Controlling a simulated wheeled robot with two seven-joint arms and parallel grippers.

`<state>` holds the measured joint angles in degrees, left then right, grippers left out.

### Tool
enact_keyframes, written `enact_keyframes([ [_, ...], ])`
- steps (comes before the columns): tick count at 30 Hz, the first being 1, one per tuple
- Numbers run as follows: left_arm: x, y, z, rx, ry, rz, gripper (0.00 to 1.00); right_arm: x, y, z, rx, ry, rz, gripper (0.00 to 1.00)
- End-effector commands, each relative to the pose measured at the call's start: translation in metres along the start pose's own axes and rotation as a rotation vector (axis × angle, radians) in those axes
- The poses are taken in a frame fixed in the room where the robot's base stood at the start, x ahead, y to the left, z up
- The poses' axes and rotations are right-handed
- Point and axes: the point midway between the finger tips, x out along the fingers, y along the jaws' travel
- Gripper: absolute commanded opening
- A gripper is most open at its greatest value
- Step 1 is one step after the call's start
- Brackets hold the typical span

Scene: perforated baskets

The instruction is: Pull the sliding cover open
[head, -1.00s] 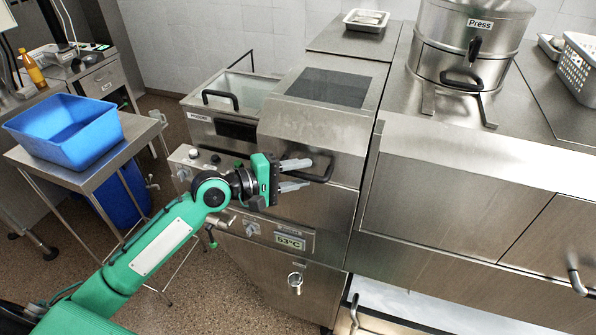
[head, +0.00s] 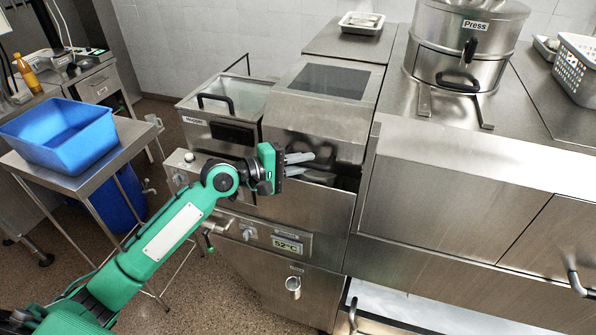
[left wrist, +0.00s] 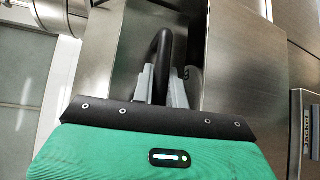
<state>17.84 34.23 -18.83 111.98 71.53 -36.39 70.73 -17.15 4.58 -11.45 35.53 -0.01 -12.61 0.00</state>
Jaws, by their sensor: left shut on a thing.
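The sliding cover (head: 312,135) is a steel hood with a dark window, on the machine in the middle of the head view. A dark gap shows below its lower right edge, so it stands partly raised. My left gripper (head: 311,166) is at the cover's lower front. In the left wrist view, its two grey fingers (left wrist: 160,88) are shut on the cover's black bar handle (left wrist: 163,55). The handle is mostly hidden by the fingers in the head view. My right gripper is not in view.
A lidded bin with a black handle (head: 214,100) adjoins the cover on the left. A blue tub (head: 60,140) stands on a side table. A press (head: 465,50) and a white basket (head: 580,65) stand on the right counter. A temperature display (head: 287,245) sits below my gripper.

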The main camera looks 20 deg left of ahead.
Motion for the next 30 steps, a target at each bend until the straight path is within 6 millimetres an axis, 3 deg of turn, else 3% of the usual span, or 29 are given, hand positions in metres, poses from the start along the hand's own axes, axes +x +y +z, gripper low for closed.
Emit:
enact_keyframes([
  [8,0.001,-0.002,-0.001,-0.001,0.0,-0.005,0.0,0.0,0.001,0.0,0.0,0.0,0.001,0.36],
  [9,0.001,-0.002,0.0,-0.001,0.0,-0.005,0.18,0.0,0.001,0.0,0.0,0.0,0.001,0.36],
  [12,0.001,-0.002,0.0,-0.001,0.0,-0.004,0.36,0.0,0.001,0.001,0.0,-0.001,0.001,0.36],
  [23,-0.004,-0.003,-0.001,0.0,0.001,-0.004,0.36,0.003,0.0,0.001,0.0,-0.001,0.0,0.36],
  [30,-0.04,-0.007,-0.002,0.002,0.002,-0.005,0.36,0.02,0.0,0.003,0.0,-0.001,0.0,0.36],
])
